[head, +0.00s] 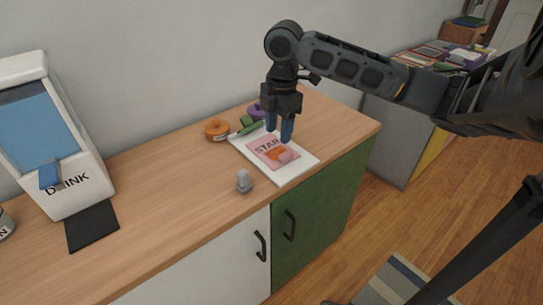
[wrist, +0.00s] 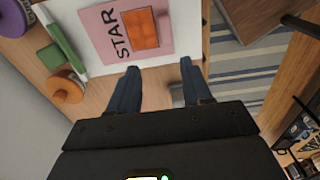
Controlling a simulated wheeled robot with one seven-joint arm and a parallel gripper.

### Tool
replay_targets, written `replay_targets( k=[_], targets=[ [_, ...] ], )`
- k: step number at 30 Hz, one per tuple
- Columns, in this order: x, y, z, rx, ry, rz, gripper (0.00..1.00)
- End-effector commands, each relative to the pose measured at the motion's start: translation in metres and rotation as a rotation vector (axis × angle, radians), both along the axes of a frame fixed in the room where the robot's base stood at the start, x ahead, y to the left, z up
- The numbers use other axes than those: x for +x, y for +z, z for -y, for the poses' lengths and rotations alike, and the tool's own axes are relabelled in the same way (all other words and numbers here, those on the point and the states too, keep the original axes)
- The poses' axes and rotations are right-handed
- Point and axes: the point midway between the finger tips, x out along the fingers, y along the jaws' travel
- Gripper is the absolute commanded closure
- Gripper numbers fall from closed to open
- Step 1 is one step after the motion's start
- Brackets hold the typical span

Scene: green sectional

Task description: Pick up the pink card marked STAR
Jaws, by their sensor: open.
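The pink card marked STAR (head: 264,153) lies flat on a white sheet or board (head: 294,173) on the wooden counter. It also shows in the wrist view (wrist: 104,46), with an orange rectangle (wrist: 141,29) on its face. My gripper (head: 279,135) is above the card in the head view, fingers pointing down, open and empty. In the wrist view my gripper (wrist: 159,66) has its two blue fingers apart, near the card's edge. The height between fingertips and card is hard to tell. The fingers hide a little of the card in the head view.
A small grey knob-like piece (head: 244,181) stands in front. A drink dispenser (head: 48,130) stands left. The counter between is clear.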

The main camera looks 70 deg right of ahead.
Motion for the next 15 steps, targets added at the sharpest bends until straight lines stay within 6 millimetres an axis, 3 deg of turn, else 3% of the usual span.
replay_targets(
  k=[4,15],
  targets=[
    [-0.016,-0.005,0.009,-0.008,-0.004,-0.045,0.51],
    [-0.015,-0.043,0.006,-0.007,-0.003,-0.043,0.51]
  ],
)
